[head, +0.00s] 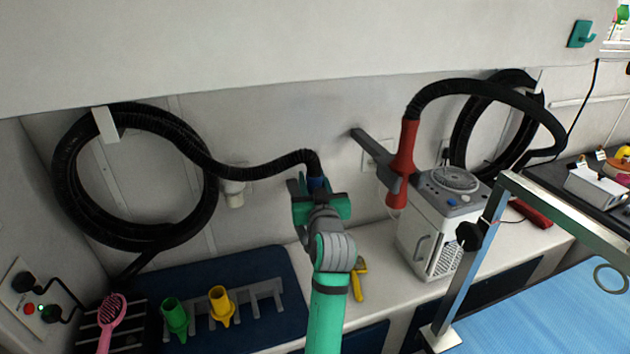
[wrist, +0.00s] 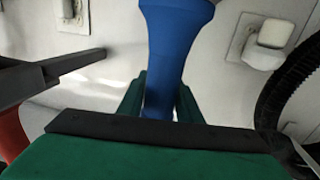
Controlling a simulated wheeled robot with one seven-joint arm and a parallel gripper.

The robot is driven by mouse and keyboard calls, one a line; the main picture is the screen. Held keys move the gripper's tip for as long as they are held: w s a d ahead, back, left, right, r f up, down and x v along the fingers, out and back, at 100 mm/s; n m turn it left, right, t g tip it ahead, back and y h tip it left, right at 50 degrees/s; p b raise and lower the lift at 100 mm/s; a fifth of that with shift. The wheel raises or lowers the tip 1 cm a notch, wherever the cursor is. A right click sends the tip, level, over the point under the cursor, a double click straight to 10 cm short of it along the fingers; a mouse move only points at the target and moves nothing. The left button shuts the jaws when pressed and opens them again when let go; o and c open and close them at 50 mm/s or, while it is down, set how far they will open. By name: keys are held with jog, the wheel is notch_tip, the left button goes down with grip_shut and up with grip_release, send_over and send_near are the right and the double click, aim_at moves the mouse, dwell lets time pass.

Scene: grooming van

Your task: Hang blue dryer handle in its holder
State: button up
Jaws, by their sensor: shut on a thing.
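The blue dryer handle (wrist: 177,45) is between the green fingers of my gripper (wrist: 160,102) in the wrist view. In the head view only a bit of its blue (head: 317,184) shows above my gripper (head: 320,200), with a black hose joined to its top. The rest of it is hidden by my gripper and arm. A dark grey wall holder (head: 372,150) is to the right of my gripper, apart from it. Its near end is at the red dryer handle (head: 405,150); its other arm is bare. The holder also shows at left in the wrist view (wrist: 60,66).
A coiled black hose (head: 68,180) hangs on the left wall, a second coil at right. A white machine (head: 418,232) stands under the red handle. A grey rack (head: 262,296) with green and yellow nozzles is at lower left. A metal frame (head: 465,260) stands at right.

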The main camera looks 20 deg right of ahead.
jog(key=shift+a, duration=0.5)
jog(key=shift+s+d+r, duration=0.1)
jog(key=shift+s+d, duration=0.1)
jog(key=shift+d, duration=0.2)
jog(key=shift+w, duration=0.25)
jog(key=shift+s+d, duration=0.25)
jog(key=shift+a+f, duration=0.3)
jog(key=shift+a, duration=0.3)
jog(key=shift+s+d+f, duration=0.15)
jog(key=shift+f, duration=0.2)
